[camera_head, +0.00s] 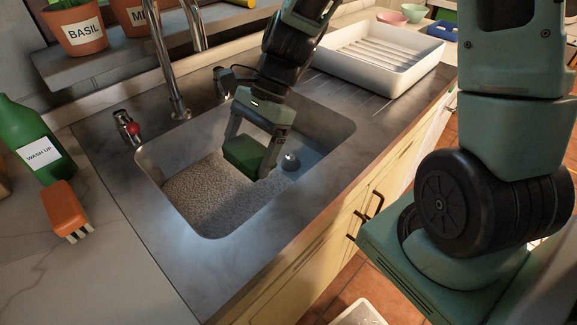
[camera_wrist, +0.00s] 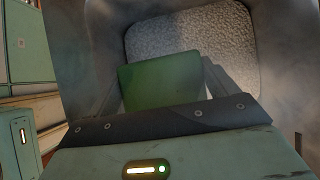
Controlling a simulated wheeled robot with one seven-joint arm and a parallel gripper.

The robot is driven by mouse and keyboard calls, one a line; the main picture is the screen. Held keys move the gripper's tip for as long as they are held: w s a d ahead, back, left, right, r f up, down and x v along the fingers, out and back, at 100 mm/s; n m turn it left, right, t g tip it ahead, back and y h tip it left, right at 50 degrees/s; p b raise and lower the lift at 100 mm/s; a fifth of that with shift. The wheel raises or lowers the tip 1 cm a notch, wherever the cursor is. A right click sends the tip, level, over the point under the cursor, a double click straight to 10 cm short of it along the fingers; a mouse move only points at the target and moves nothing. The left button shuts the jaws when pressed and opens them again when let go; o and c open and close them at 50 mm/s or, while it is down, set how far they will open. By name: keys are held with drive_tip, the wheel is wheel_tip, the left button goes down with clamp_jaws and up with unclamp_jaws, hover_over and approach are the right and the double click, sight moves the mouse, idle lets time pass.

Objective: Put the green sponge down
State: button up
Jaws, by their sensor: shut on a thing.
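The green sponge (camera_head: 243,153) is a dark green block inside the sink (camera_head: 178,152). My gripper (camera_head: 250,155) reaches down into the basin and is shut on the sponge, with a finger on either side of it. In the wrist view the sponge (camera_wrist: 160,82) shows between the fingers, in front of the sink's speckled grey floor (camera_wrist: 195,35). I cannot tell whether its underside touches the sink floor.
A chrome tap (camera_head: 170,70) rises behind the sink. A white draining rack (camera_head: 375,60) stands to the right. A green wash-up bottle (camera_head: 28,140) and an orange brush (camera_head: 65,208) are on the left counter. Potted herbs (camera_head: 80,30) stand behind.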

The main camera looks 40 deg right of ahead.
drive_tip(key=b, duration=0.4)
hover_over(249, 214)
drive_tip(key=d, duration=0.2)
wheel_tip(249, 214, down, 6)
drive_tip(key=f, duration=0.3)
drive_tip(key=f+b, duration=0.1)
drive_tip(key=f, duration=0.2)
drive_tip(key=f+b, duration=0.1)
drive_tip(key=f, duration=0.2)
drive_tip(key=shift+w+d, duration=0.2)
drive_tip(key=shift+w, duration=0.05)
drive_tip(key=shift+f, duration=0.15)
drive_tip(key=o, duration=0.9)
drive_tip(key=shift+c, duration=0.2)
drive_tip(key=p+v, duration=0.2)
drive_tip(key=v, duration=1)
